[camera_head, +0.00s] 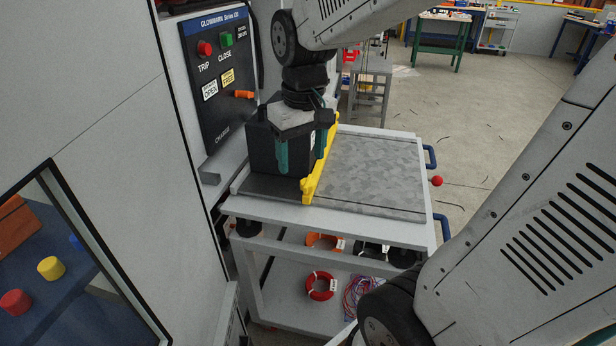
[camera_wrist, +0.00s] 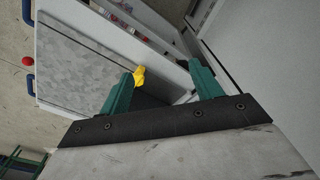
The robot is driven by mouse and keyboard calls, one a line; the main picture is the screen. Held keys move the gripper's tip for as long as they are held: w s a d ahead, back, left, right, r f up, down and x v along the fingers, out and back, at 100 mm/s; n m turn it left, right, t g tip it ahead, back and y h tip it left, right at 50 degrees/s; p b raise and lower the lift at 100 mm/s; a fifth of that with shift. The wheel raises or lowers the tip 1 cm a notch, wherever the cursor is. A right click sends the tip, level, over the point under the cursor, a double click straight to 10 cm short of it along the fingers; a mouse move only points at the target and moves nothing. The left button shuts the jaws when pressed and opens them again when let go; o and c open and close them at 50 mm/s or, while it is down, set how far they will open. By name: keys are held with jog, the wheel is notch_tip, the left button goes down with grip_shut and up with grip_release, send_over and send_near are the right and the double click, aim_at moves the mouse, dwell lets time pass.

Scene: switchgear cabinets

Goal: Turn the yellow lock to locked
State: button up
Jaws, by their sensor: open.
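The yellow lock (camera_head: 318,172) is a long yellow bar lying across the top of a grey cart in the head view. In the wrist view only a small yellow piece (camera_wrist: 139,77) shows, right by my left-hand finger. My gripper (camera_head: 302,160) hangs over the left part of the cart top, beside the yellow bar. Its two teal fingers are spread apart in the wrist view (camera_wrist: 163,72), with nothing held between them. I cannot tell whether a finger touches the yellow bar. The gripper hides part of the bar in the head view.
The cart top (camera_head: 375,180) has a speckled grey plate. A dark cabinet panel (camera_head: 215,85) with red and green buttons and an orange knob (camera_head: 243,94) stands left of the gripper. A red ball knob (camera_head: 436,181) and blue handles are on the cart's right side. Open floor lies beyond.

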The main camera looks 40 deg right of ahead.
jog(key=w+d+f, duration=0.4)
jog(key=w+d, duration=0.1)
jog(key=w, duration=0.2)
send_over(308, 182)
jog(key=shift+m+g, duration=0.4)
notch_tip(308, 182, down, 8)
jog(key=shift+r, duration=0.2)
notch_tip(308, 182, down, 8)
jog(key=shift+r, duration=0.1)
jog(key=c, duration=1)
